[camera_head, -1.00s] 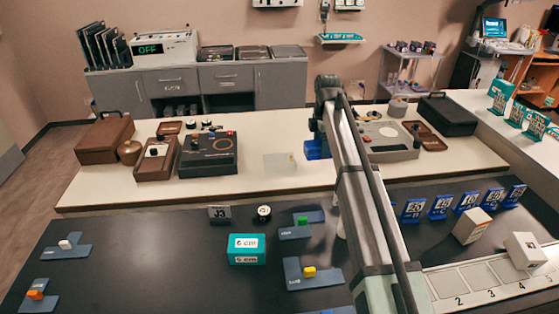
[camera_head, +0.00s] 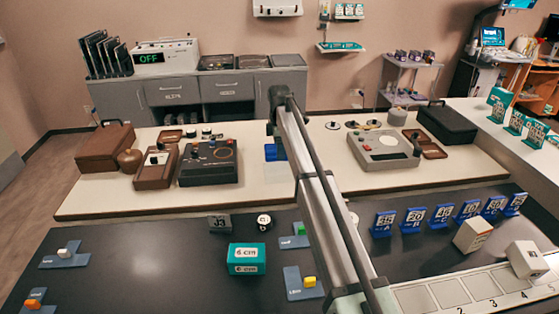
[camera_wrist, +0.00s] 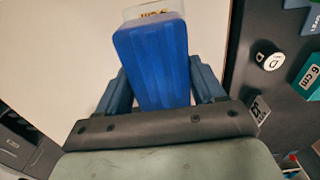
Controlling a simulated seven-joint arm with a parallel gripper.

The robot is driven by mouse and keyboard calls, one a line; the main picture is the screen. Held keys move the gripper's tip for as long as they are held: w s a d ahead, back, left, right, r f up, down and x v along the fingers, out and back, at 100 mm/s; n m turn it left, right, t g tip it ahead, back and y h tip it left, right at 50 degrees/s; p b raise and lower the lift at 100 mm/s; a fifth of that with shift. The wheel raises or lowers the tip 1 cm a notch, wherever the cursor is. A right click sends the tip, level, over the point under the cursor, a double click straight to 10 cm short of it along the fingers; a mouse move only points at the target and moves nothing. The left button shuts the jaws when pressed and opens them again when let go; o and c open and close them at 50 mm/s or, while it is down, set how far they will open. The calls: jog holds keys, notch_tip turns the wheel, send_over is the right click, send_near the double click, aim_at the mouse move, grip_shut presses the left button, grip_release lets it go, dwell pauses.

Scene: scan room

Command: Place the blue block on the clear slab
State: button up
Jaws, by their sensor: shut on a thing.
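The blue block (camera_wrist: 155,60) is between the two blue fingers of my gripper (camera_wrist: 159,72) in the wrist view, and the gripper is shut on it. In the head view the blue block (camera_head: 275,152) shows beside my arm, over the cream table. The clear slab (camera_wrist: 153,12) shows just beyond the block's far end in the wrist view, partly hidden by it. In the head view a faint pale patch of the slab (camera_head: 281,173) lies just below the block. I cannot tell whether block and slab touch.
A black device (camera_head: 209,163) stands left of the slab on the cream table (camera_head: 120,202). A grey device (camera_head: 385,150) stands to the right. The dark front table holds a teal 6 cm block (camera_head: 247,259) and several blue number stands. Cream surface around the slab is free.

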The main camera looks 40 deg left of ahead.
jog(key=shift+f, duration=2.35)
jog(key=shift+f, duration=0.1)
jog(key=o, duration=1.3)
notch_tip(320, 180, up, 12)
jog(key=shift+r, duration=0.1)
